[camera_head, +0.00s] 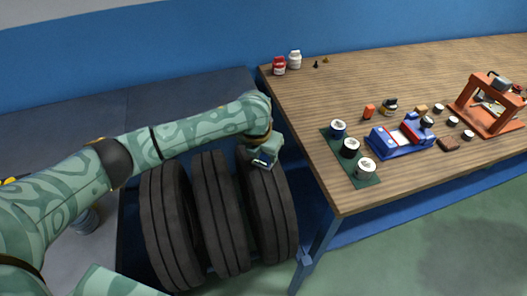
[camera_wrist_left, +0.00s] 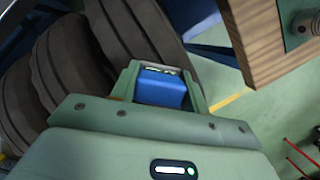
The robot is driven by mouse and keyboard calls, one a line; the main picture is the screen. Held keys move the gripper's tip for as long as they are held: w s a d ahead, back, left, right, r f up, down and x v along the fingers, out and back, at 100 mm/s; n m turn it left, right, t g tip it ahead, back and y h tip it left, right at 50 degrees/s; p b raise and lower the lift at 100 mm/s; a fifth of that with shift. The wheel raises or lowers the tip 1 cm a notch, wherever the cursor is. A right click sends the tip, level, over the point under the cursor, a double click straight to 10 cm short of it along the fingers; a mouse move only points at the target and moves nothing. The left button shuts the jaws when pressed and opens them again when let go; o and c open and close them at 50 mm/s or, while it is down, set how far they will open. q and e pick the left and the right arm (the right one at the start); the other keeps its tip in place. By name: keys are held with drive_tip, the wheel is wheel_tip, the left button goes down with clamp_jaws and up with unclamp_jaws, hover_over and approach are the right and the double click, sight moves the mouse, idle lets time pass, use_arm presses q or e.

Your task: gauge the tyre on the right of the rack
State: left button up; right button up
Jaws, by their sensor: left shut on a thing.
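Three black tyres stand side by side in the rack in the head view. The right tyre (camera_head: 273,215) is nearest the workbench, beside the middle tyre (camera_head: 220,220) and the left tyre (camera_head: 170,225). My left gripper (camera_head: 266,158) is at the upper face of the right tyre. In the left wrist view it is shut on a blue block-shaped tool (camera_wrist_left: 160,88), which may be the gauge. The tool's far end is hidden, so I cannot tell whether it touches the tyre. The right tyre also shows in the left wrist view (camera_wrist_left: 135,30). My right gripper is out of view.
A wooden workbench (camera_head: 310,125) stands right of the rack, its leg (camera_head: 318,245) close to the right tyre. On it are a green mat (camera_head: 372,182) with several jars, a blue fixture (camera_head: 400,140) and an orange stand (camera_head: 490,112). Green floor at lower right is clear.

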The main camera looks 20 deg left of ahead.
use_arm(q)
drive_tip(key=shift+s+f+p, duration=0.1)
drive_tip(key=shift+f+p, duration=0.05)
drive_tip(key=shift+p, duration=0.15)
idle(1.1)
wheel_tip(320, 180, up, 7)
drive_tip(key=p, duration=0.7)
drive_tip(key=shift+r+p, duration=0.2)
drive_tip(key=shift+p, duration=0.1)
drive_tip(key=shift+f, duration=0.1)
idle(0.6)
